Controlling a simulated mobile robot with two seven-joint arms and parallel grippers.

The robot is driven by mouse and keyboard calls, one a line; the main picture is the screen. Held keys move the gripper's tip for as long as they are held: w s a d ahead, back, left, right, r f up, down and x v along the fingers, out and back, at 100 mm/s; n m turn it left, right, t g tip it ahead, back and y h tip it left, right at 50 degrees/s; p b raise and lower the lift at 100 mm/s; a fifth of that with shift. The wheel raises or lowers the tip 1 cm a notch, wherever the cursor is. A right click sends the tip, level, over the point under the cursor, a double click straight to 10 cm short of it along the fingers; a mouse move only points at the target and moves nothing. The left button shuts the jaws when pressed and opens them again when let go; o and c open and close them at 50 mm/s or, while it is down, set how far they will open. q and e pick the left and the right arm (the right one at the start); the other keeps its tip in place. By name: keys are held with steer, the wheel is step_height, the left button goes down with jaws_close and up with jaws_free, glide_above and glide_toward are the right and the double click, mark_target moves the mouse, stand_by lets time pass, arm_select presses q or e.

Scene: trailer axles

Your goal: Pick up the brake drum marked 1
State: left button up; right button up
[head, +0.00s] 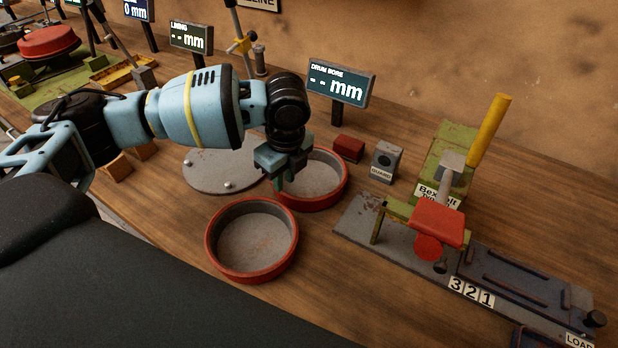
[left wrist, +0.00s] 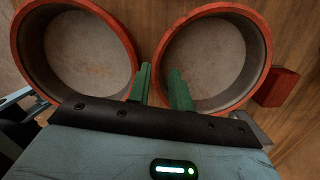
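Two round brake drums with red rims and grey insides lie on the wooden bench. The near drum (head: 252,240) is in front, and the far drum (head: 325,180) is behind it to the right. In the left wrist view they are the left drum (left wrist: 88,55) and the right drum (left wrist: 205,55). I cannot read a number on either. My left gripper (head: 285,182) points down at the left edge of the far drum. In the left wrist view its green fingers (left wrist: 161,90) are apart, on either side of that drum's near wall in the picture; contact cannot be told. My right gripper is out of view.
A flat grey disc (head: 215,170) with studs lies left of the far drum. A red block (head: 348,148) and a grey box (head: 385,160) stand behind right. A green fixture with a yellow handle (head: 490,130) stands at right. Display signs (head: 340,83) line the back.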

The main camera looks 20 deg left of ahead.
mark_target(284, 202)
arm_select(q)
steer(key=shift+w+f, duration=0.1)
steer(key=shift+f, duration=0.35)
steer(key=shift+a+f, duration=0.15)
steer(key=shift+f, duration=1.15)
steer(key=shift+a+f, duration=0.1)
steer(key=shift+f, duration=1.15)
jaws_close()
steer(key=shift+a+f, duration=0.1)
steer(key=shift+f, duration=0.05)
